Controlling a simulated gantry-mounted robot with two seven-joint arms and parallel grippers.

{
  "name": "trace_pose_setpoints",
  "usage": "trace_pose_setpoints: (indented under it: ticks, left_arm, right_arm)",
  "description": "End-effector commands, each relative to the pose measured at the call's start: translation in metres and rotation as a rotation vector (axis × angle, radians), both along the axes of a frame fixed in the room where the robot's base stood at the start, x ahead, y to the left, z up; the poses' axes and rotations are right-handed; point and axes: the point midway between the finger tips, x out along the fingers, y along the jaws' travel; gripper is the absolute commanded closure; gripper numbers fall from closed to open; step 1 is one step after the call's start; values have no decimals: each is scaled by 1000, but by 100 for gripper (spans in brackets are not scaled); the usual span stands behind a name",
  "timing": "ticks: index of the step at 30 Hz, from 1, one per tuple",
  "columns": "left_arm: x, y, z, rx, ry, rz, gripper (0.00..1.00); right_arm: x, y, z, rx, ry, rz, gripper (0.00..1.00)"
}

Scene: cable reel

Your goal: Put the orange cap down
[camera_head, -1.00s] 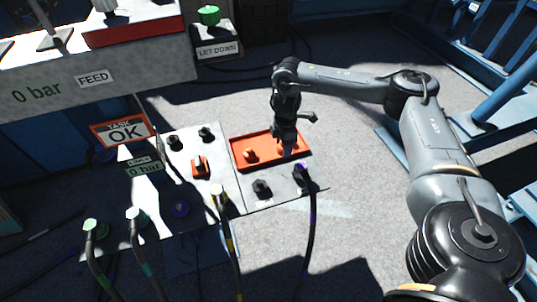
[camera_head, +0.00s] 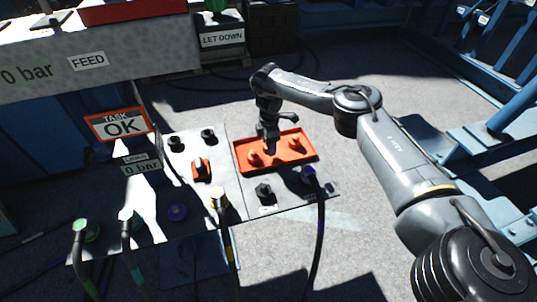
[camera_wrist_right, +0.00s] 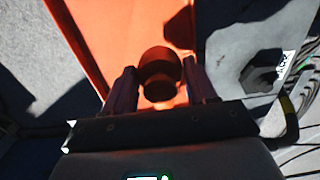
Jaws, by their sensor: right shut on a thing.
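My right gripper (camera_head: 269,149) points down over the orange tray (camera_head: 311,156) on the grey panel. In the right wrist view the gripper (camera_wrist_right: 160,85) is shut on an orange cap (camera_wrist_right: 160,68), in shade between its two fingers. The orange tray (camera_wrist_right: 90,30) lies beyond it. I cannot tell whether the held cap touches the tray floor. In the head view one orange cap (camera_head: 253,157) shows left of the fingertips and another orange cap (camera_head: 297,143) to their right. The held cap is not clearly distinguishable there. My left gripper is out of view.
An orange-based fitting (camera_head: 201,170) sits on the left panel. Black connectors, including one in front of the tray (camera_head: 264,191), and a hose with a purple collar (camera_head: 309,176) stand close by. A TASK OK sign (camera_head: 122,125) stands left. Floor right of the panel is clear.

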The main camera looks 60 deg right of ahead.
Motion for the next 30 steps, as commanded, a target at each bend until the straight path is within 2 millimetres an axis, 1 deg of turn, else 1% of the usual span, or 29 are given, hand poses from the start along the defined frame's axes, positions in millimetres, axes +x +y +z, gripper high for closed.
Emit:
trace_pose_setpoints:
  ticks: [3, 8, 15, 17, 30]
  left_arm:
    - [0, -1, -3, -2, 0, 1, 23]
    - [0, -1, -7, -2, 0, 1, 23]
    - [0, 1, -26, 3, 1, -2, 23]
    - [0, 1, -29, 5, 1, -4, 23]
    - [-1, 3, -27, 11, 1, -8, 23]
  right_arm:
    - [4, -2, -2, -3, -2, 0, 80]
    - [5, -2, -7, -2, -1, 1, 80]
    - [5, -2, -37, -2, -1, 1, 80]
    - [5, -2, -42, -2, -1, 1, 80]
    - [4, -2, -45, -1, 0, 0, 80]
